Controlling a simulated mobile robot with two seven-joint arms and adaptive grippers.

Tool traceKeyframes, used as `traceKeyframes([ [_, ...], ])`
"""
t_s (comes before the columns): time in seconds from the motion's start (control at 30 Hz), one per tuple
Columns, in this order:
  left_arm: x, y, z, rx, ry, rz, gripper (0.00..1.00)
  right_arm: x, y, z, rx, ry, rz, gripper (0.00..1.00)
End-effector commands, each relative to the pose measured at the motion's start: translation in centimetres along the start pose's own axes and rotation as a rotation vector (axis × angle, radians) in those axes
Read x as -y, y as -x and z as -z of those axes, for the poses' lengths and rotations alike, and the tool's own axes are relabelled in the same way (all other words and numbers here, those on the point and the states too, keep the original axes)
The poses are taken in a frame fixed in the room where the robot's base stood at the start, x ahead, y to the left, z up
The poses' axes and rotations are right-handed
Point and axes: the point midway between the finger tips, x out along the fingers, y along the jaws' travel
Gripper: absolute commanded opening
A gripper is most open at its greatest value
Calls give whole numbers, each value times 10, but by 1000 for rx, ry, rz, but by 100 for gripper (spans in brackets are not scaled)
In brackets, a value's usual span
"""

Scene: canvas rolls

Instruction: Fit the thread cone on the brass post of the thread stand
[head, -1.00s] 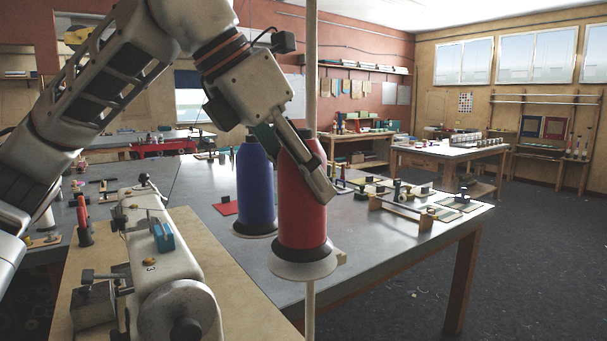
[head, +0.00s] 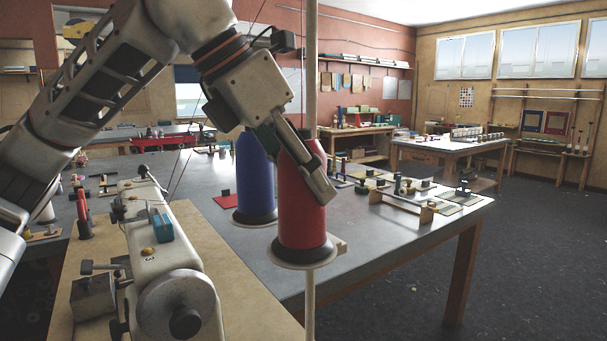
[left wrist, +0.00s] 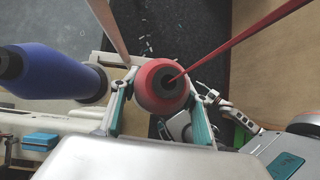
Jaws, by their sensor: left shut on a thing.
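The red thread cone (head: 302,215) is upright in the head view, and my left gripper (head: 311,178) is shut on its upper part. In the left wrist view the red cone (left wrist: 160,86) is seen from above between the teal-padded fingers, with a dark hole in its top. The cone's dark base is low over the pale disc (head: 303,265) of the thread stand, whose pale pole (head: 311,75) rises behind. Only a thin rim of disc shows; I cannot tell whether they touch. The brass post is hidden. My right gripper is not in view.
A blue thread cone (head: 254,180) stands close on the left, also seen in the left wrist view (left wrist: 45,75). A sewing machine (head: 160,260) is at front left. A grey table (head: 360,245) with small fixtures lies behind. The floor at right is clear.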

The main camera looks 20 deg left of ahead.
Motion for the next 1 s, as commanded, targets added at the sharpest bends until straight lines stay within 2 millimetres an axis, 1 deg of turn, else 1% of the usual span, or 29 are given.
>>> traceKeyframes([
  [0.23, 0, -4, 2, 1, 1, 0, 17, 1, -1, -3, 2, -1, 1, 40],
  [0.27, 0, -4, 2, 1, 1, 0, 50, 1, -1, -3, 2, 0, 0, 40],
  [0.3, 0, -3, 2, 0, 1, 0, 61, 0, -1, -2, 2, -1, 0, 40],
  [0.33, 0, -3, 2, 0, 1, 0, 65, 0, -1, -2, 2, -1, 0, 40],
  [0.63, 0, -4, 3, -2, 1, 1, 65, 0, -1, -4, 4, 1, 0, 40],
  [0.73, 0, 0, 2, 0, 1, -1, 65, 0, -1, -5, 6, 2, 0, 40],
  [0.87, 0, 16, 2, 1, 2, -2, 65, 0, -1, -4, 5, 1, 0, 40],
  [1.0, 0, 44, 2, 3, 2, -3, 65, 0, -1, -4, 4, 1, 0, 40],
])
